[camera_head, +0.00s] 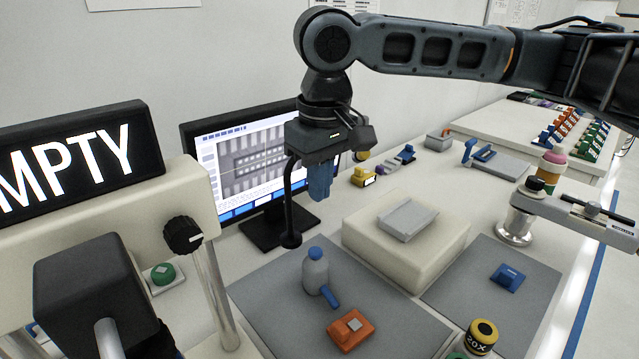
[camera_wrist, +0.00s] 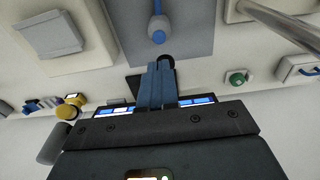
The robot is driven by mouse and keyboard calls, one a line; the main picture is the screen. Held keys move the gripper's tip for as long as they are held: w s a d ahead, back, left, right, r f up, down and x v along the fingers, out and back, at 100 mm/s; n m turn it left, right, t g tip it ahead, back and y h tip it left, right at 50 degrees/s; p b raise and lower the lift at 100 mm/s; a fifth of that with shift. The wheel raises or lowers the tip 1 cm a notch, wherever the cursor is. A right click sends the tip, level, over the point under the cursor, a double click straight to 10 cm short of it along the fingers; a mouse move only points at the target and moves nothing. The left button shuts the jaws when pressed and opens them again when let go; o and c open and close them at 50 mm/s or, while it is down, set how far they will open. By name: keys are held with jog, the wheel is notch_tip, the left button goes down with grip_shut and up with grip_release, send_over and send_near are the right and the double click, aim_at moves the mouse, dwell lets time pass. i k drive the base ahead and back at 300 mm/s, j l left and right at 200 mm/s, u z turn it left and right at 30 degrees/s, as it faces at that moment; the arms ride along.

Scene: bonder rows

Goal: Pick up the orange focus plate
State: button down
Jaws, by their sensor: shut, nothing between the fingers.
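The orange plate (camera_head: 351,329), a small block with a grey square on top, lies on the grey mat (camera_head: 270,290) near the front of the bench in the head view. It does not show in the wrist view. My gripper (camera_head: 319,190) is in the air in front of the monitor, above and behind the orange plate, well apart from it. Its blue fingers (camera_wrist: 157,88) point down in the head view, are shut together and hold nothing.
A grey bottle with a blue cap (camera_head: 315,271) stands just behind the orange plate. A cream block with a grey tray (camera_head: 407,218) stands to the right. A yellow-and-black cylinder (camera_head: 481,336) is front right. The monitor (camera_head: 250,165) stands behind my gripper.

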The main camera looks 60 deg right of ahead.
aim_at(349, 333)
jog(key=k, duration=1)
